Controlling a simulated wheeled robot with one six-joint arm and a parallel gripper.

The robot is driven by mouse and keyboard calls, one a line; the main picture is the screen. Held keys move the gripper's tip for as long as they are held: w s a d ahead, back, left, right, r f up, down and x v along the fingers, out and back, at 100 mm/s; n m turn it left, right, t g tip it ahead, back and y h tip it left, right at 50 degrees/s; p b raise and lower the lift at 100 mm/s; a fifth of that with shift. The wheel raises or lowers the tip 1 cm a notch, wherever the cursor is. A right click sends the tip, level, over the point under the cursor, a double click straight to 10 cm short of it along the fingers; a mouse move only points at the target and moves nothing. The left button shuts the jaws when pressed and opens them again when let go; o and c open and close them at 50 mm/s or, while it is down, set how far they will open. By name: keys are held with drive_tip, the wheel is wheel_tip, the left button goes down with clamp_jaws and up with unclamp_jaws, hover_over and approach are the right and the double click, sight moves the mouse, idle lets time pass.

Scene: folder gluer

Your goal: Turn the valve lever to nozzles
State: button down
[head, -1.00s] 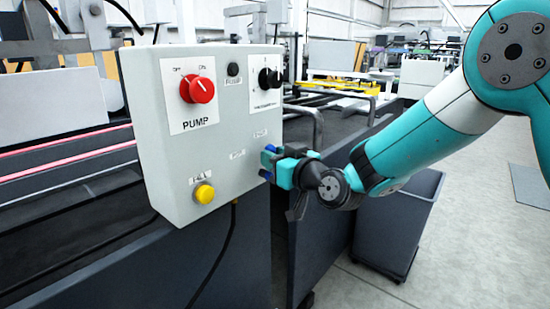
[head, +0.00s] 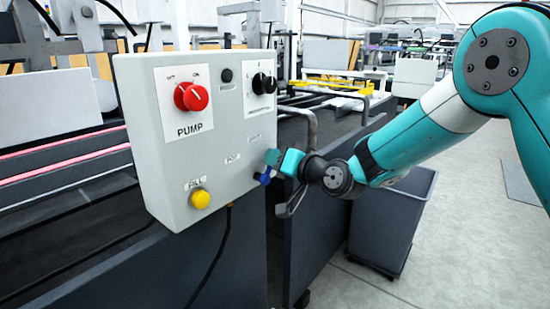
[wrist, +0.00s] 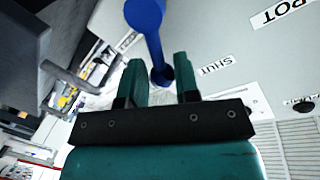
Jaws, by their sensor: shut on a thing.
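The blue valve lever (wrist: 146,20) runs down from the top of the wrist view, and its rounded end lies between my two teal fingers. My gripper (wrist: 160,78) is shut on that end. In the head view my gripper (head: 273,158) is at the right edge of the grey control box (head: 225,145). Only a small blue part of the lever (head: 265,179) shows there, below the fingers. The labels SHUT (wrist: 215,66) and POT (wrist: 283,10) are on the panel right of the lever. Another label (wrist: 127,41) left of the lever is partly hidden and unreadable.
The box carries a red PUMP knob (head: 191,97), a black knob (head: 264,83) and a yellow button (head: 200,199). A bent metal tube (head: 312,135) stands just behind my gripper. A dark bin (head: 392,222) is below my arm.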

drive_tip(key=shift+w+d+f+m, duration=0.25)
drive_tip(key=shift+w+m, duration=0.05)
drive_tip(key=shift+m, duration=0.5)
drive_tip(key=c, duration=0.9)
unclamp_jaws()
drive_tip(key=b+v, duration=0.1)
drive_tip(key=v, duration=0.7)
drive_tip(key=b+v, duration=0.2)
drive_tip(key=v, duration=0.7)
drive_tip(key=shift+d+r, duration=0.25)
